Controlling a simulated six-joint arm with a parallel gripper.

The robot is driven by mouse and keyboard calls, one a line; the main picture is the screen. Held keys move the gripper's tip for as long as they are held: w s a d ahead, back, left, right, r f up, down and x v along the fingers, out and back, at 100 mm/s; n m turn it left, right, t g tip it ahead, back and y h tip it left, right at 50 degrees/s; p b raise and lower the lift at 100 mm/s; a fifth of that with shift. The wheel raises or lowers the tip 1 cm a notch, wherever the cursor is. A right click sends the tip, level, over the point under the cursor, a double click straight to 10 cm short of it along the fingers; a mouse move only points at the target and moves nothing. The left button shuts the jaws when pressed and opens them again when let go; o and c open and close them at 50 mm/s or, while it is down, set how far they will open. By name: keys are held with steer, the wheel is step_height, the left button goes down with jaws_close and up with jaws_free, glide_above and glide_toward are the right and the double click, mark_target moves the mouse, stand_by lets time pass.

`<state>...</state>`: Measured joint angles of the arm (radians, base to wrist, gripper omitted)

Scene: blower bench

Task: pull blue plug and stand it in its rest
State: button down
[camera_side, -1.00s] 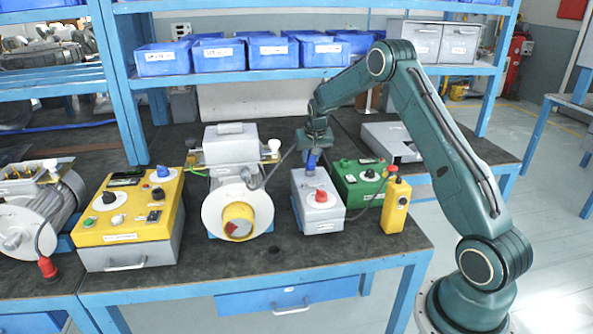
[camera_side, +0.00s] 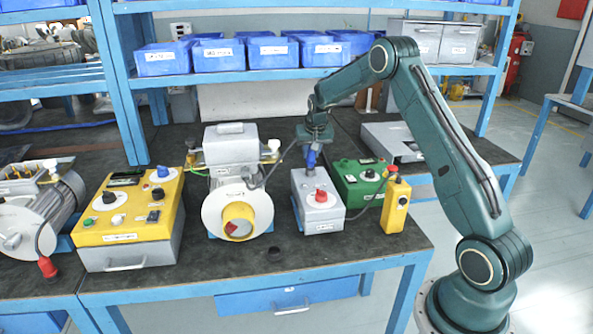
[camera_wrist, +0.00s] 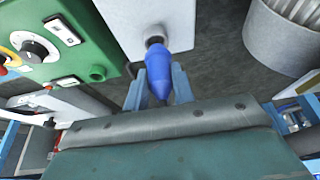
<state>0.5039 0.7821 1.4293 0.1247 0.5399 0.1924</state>
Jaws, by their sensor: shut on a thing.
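The blue plug (camera_side: 311,157) is between the fingers of my gripper (camera_side: 311,148), above the back of the grey box with a red knob (camera_side: 322,218). In the wrist view the blue plug (camera_wrist: 159,66) points at a dark round socket on the light grey box (camera_wrist: 150,15). The two blue-grey fingers of my gripper (camera_wrist: 158,88) close on its sides. I cannot tell whether the plug is seated or just clear of the socket. A cable runs from near the plug toward the blower (camera_side: 237,190). I cannot make out the plug's rest.
A green control box (camera_side: 360,183) stands close on the right, with a yellow pendant (camera_side: 397,206) in front of it. A yellow control box (camera_side: 130,215) stands left of the blower. Blue bins (camera_side: 273,52) fill the shelf behind. The bench front is mostly clear.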

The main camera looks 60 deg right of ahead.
steer(key=shift+r, duration=1.15)
steer(key=shift+r, duration=0.1)
step_height(320, 180, up, 18)
steer(key=f, duration=0.1)
steer(key=s+a+n+y, duration=0.3)
steer(key=a+n, duration=0.6)
steer(key=a, duration=0.5)
steer(key=s+a+n+y, duration=0.35)
steer(key=a+n, duration=0.45)
steer(key=a, duration=0.6)
step_height(320, 180, down, 25)
steer(key=shift+f, duration=0.15)
steer(key=shift+s+f, duration=0.1)
steer(key=shift+s, duration=0.05)
steer(key=shift+d+f, duration=0.1)
steer(key=shift+f, duration=1.95)
